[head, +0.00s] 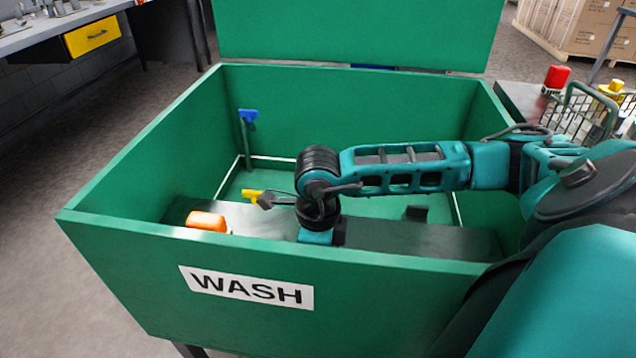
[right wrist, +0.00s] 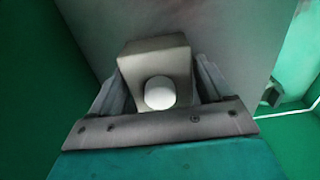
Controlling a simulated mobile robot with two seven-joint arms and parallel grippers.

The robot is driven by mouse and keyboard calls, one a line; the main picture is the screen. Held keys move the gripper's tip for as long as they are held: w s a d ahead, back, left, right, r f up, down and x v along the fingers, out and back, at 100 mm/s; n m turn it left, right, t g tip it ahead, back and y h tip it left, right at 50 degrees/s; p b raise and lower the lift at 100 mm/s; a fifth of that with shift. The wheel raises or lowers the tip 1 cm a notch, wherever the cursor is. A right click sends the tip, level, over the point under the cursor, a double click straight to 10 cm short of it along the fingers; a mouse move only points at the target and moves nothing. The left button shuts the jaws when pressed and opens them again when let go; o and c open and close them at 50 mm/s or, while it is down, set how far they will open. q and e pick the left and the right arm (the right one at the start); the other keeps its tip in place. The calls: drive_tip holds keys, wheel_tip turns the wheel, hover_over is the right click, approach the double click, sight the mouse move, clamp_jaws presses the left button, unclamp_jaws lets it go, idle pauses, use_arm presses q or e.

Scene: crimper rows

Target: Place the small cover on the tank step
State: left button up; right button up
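The green wash tank (head: 130,235) stands open, with a grey metal step (head: 440,240) along its near inner side. My right arm reaches in from the right, and my right gripper (head: 318,238) points down over the step, partly hidden by the front wall. In the right wrist view, a grey-beige block with a round white knob (right wrist: 155,58), which looks like the small cover, sits between the fingers of the right gripper (right wrist: 158,85). Both fingers appear to press its sides. Whether it touches the step cannot be told. My left gripper is not in view.
An orange object (head: 207,221) lies on the step at left. A small dark block (head: 416,213) is to the right of the gripper. Blue (head: 248,116) and yellow (head: 252,195) handles show inside the tank. A wire basket (head: 585,115) stands outside at right.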

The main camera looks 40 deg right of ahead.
drive_tip(key=shift+o, duration=1.1)
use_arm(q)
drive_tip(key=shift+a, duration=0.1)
use_arm(e)
drive_tip(key=shift+r, duration=0.15)
drive_tip(key=shift+r+p, duration=0.3)
drive_tip(key=shift+r, duration=0.1)
wheel_tip(320, 180, up, 11)
drive_tip(key=p, duration=0.3)
drive_tip(key=shift+f, duration=0.2)
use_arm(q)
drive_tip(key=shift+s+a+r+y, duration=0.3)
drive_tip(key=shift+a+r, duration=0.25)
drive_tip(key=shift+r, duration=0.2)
use_arm(e)
drive_tip(key=shift+r, duration=0.35)
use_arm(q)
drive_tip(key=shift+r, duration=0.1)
use_arm(e)
drive_tip(key=shift+r, duration=0.1)
